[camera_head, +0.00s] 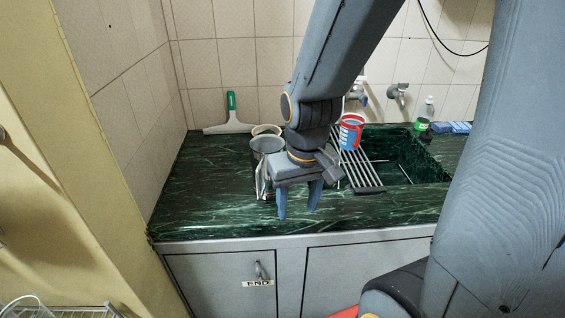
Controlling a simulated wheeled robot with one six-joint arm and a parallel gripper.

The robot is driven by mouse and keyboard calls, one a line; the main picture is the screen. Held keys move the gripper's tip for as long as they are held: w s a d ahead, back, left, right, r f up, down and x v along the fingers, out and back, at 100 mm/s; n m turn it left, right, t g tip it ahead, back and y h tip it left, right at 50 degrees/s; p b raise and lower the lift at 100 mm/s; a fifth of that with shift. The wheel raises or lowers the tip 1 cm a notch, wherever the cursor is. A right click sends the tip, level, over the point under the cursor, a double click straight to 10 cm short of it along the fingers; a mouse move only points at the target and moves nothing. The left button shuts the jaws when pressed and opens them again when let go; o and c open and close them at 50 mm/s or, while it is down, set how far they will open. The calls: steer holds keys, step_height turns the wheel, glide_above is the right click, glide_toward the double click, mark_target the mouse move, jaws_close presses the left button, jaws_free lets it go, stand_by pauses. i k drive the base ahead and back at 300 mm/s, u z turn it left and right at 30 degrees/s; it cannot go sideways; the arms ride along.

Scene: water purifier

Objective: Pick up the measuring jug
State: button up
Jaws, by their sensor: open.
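My gripper (297,212) points down over the front part of the green marble counter, with its two fingers apart and nothing between them. A grey vessel (266,146) stands on the counter just behind and left of my gripper, partly hidden by it. A red and blue vessel with a red handle (350,132) stands farther back to the right, by the dish rack. I cannot tell for sure which of these two is the measuring jug; no scale marks can be made out.
A metal-barred rack (362,170) lies beside the sink (412,160). A green-handled squeegee (231,115) leans on the back wall. A pale bowl (266,130) is behind the grey vessel. The left of the counter (200,185) is clear. Taps (398,94) stick out from the wall.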

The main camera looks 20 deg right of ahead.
mark_target(352, 124)
steer(key=z, duration=0.4)
steer(key=k, duration=1.1)
steer(key=z, duration=1.15)
steer(key=i, duration=1.1)
steer(key=u, duration=1.05)
steer(key=i, duration=0.55)
